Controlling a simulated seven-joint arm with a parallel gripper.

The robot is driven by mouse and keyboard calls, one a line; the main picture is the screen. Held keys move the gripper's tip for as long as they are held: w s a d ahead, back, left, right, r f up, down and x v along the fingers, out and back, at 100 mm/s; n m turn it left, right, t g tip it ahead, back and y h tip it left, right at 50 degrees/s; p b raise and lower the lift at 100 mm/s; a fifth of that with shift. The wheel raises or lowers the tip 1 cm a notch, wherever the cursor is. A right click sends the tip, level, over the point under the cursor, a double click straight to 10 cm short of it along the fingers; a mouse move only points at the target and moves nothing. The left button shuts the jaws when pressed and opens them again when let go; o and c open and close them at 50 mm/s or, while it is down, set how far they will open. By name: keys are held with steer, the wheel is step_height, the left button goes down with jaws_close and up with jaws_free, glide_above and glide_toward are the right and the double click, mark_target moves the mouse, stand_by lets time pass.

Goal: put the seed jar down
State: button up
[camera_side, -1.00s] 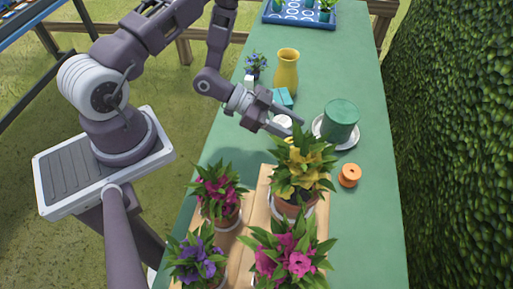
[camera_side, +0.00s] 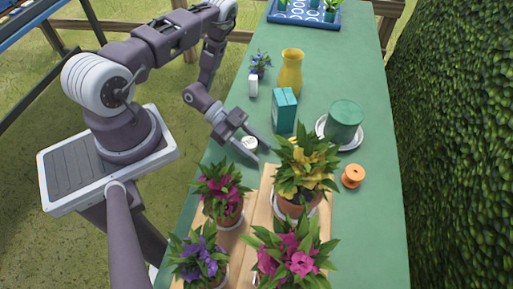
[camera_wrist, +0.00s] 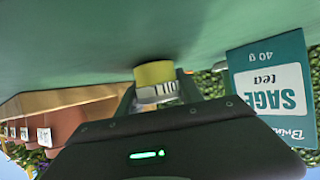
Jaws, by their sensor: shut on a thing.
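The seed jar shows its white round top (camera_side: 249,143) between my gripper's fingers in the side view. In the wrist view its yellow body and white label (camera_wrist: 156,82) show just beyond my gripper's edge. My gripper (camera_side: 261,152) is shut on the jar, low over the green table (camera_side: 372,215), left of the yellow-flowered pot. The wrist picture is upside down, with the table at the top. I cannot tell whether the jar's base touches the table.
A teal sage tea box (camera_side: 284,110) stands behind my gripper; it is also in the wrist view (camera_wrist: 270,90). The yellow-flowered pot (camera_side: 300,165) stands close on the right. A green pot (camera_side: 344,121), orange spool (camera_side: 353,176) and yellow vase (camera_side: 291,72) stand farther off.

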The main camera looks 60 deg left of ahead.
steer(key=shift+f, duration=0.1)
steer(key=o, duration=1.4)
steer(key=shift+c, duration=0.2)
